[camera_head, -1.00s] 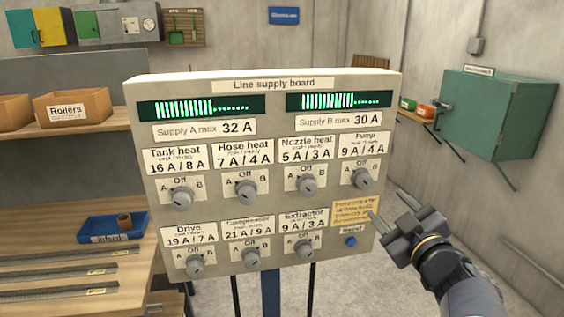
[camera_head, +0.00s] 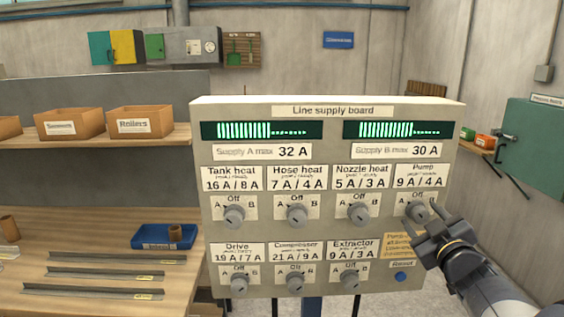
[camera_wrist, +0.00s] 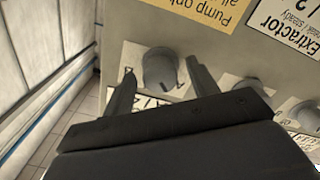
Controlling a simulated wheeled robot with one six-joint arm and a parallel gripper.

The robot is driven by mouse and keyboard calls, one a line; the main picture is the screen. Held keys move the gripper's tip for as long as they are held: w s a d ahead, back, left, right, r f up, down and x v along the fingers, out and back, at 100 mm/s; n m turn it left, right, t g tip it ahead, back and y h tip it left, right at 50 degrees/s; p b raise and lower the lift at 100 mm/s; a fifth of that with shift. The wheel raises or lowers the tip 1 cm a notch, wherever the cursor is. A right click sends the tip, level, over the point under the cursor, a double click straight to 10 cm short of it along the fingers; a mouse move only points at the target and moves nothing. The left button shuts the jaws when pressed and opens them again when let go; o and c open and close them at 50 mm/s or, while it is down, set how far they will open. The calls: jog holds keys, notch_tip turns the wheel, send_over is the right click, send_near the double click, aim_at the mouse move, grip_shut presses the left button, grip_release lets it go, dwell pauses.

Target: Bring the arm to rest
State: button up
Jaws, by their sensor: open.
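The grey Line supply board (camera_head: 332,98) stands upright in the middle of the head view, with a row of four knobs above a row of three. My gripper (camera_head: 424,222) is at its right side, in front of the Pump knob (camera_head: 418,209). In the wrist view my gripper (camera_wrist: 160,85) is open, with one finger on each side of the Pump knob (camera_wrist: 158,66). I cannot tell whether they touch it. The Extractor knob (camera_head: 350,280) and the blue Reset button (camera_head: 400,277) are clear of my gripper. My gripper partly covers the yellow note (camera_head: 398,246).
A wooden bench (camera_head: 30,285) with metal strips and a blue tray (camera_head: 165,237) is at the left, under a shelf with orange bins (camera_head: 140,122). A green wall cabinet (camera_head: 535,150) is at the right. Floor shows between board and right wall.

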jog(key=shift+s, duration=0.1)
jog(key=shift+s, duration=0.6)
jog(key=s, duration=1)
jog(key=w, duration=1.1)
jog(key=shift+w, duration=0.4)
jog(key=shift+s+r+m+p, duration=0.1)
jog(key=shift+r+m+p, duration=0.1)
jog(key=shift+m+p, duration=0.35)
jog(key=shift+s+m+p, duration=0.15)
jog(key=shift+m+p, duration=0.8)
jog(key=shift+p, duration=0.05)
jog(key=m+p, duration=0.6)
jog(key=s+f+b, duration=0.1)
jog(key=s+b, duration=0.1)
jog(key=s, duration=0.9)
jog(key=shift+s+f+g+h+b, duration=0.25)
jog(key=shift+f+g+h+b, duration=0.05)
jog(key=shift+f+h+b, duration=0.1)
